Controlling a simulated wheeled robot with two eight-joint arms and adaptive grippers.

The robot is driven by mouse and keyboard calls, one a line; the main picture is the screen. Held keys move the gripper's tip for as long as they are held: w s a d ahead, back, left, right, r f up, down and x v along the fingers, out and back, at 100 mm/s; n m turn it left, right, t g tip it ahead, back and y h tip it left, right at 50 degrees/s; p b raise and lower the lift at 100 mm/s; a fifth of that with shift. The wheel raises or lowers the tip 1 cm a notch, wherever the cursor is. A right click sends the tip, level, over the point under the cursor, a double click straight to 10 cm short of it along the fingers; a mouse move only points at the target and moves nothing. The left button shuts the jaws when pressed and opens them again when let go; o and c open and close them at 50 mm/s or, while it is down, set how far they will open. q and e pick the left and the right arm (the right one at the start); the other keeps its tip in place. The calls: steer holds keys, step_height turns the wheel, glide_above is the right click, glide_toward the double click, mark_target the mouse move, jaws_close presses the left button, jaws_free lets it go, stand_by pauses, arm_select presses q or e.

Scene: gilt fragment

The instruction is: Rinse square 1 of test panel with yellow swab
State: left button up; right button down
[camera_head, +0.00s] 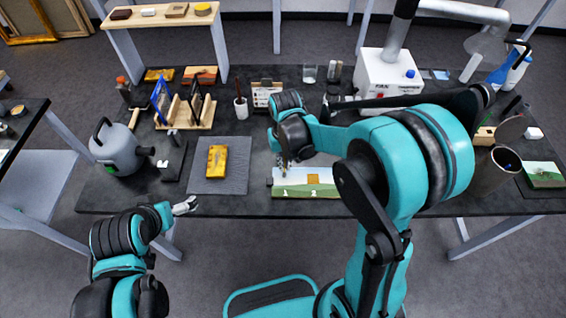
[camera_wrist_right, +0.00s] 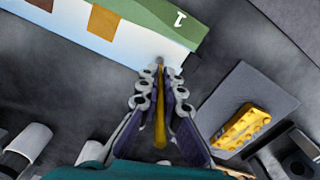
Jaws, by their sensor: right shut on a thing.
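The test panel (camera_head: 334,191) lies flat near the table's front edge, with a green strip, a pale area and a brown patch. Its corner marked 1 (camera_wrist_right: 180,19) shows at the top of the right wrist view. My right gripper (camera_head: 282,164) is shut on the yellow swab (camera_wrist_right: 160,128), above the panel's left end. In the right wrist view, the fingertips (camera_wrist_right: 160,80) are close to the panel's pale edge by the 1. My left gripper (camera_head: 185,206) is open and empty before the table's front edge.
A grey mat (camera_head: 205,184) with a yellow block (camera_head: 217,160) lies left of the panel. A grey kettle-like can (camera_head: 116,150) stands farther left. A white fan box (camera_head: 388,75), a glass (camera_head: 309,73) and a metal cylinder (camera_head: 493,172) stand behind and right.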

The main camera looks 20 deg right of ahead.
steer(key=shift+s+d, duration=0.25)
steer(key=shift+d, duration=0.6)
steer(key=shift+w+a, duration=0.2)
steer(key=shift+a, duration=0.45)
steer(key=shift+w+a, duration=0.15)
steer(key=shift+a, duration=0.45)
steer(key=shift+s+d, duration=0.2)
steer(key=shift+d, duration=0.45)
steer(key=shift+s+d, duration=0.15)
steer(key=shift+d, duration=0.45)
steer(key=shift+w+a, duration=0.2)
steer(key=shift+a, duration=0.45)
steer(key=shift+w+a, duration=0.15)
steer(key=shift+a, duration=0.45)
steer(key=shift+s+d, duration=0.2)
steer(key=shift+d, duration=0.45)
steer(key=shift+s+d, duration=0.15)
steer(key=shift+d, duration=0.45)
steer(key=shift+w+a+f+b, duration=0.1)
steer(key=shift+w+a+b, duration=0.1)
steer(key=shift+a, duration=0.45)
steer(key=shift+w+a+b, duration=0.15)
steer(key=shift+a, duration=0.5)
